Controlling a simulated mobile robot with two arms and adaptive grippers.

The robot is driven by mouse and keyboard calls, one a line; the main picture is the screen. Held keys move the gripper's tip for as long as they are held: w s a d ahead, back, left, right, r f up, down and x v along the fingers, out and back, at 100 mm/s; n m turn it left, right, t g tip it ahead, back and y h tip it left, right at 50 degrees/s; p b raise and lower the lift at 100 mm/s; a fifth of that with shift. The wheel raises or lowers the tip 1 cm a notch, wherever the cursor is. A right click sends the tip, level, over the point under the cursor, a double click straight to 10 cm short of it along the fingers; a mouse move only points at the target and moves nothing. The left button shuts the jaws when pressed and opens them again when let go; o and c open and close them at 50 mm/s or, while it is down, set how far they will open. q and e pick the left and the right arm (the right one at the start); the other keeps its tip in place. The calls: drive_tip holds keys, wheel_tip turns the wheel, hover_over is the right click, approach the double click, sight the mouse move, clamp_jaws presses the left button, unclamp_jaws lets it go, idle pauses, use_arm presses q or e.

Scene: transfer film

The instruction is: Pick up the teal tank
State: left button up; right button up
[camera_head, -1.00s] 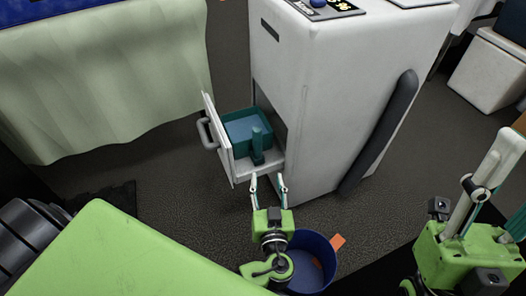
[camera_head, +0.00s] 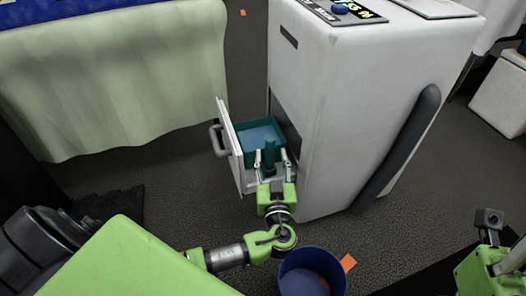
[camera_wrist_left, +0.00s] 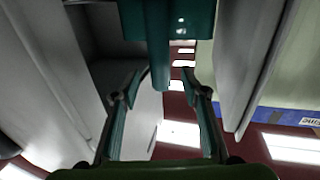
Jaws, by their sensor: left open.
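The teal tank (camera_head: 258,136) sits in the pulled-out white drawer (camera_head: 238,150) of a tall white machine. It is an open box with a round upright post-like handle (camera_head: 270,155) on its near side. My left gripper (camera_head: 271,156) is open at the drawer, one finger on each side of the handle. In the left wrist view the tank (camera_wrist_left: 190,20) is at the top, and its handle (camera_wrist_left: 160,60) hangs between the spread fingers (camera_wrist_left: 160,85); I cannot tell whether they touch it. Only part of my right gripper (camera_head: 490,268) shows at the lower right edge; its fingertips are not clear.
The white machine (camera_head: 345,120) stands right of the drawer. A blue round bin (camera_head: 312,262) is on the floor below my left gripper, with an orange piece (camera_head: 348,263) beside it. A cloth-covered table (camera_head: 110,85) is at the left. Dark floor lies between.

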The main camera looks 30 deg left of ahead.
use_arm(q)
drive_tip(key=x, duration=0.2)
drive_tip(key=shift+w+a+f, duration=0.1)
drive_tip(key=shift+w+a, duration=0.05)
drive_tip(key=shift+w, duration=0.05)
clamp_jaws()
drive_tip(key=shift+r, duration=0.25)
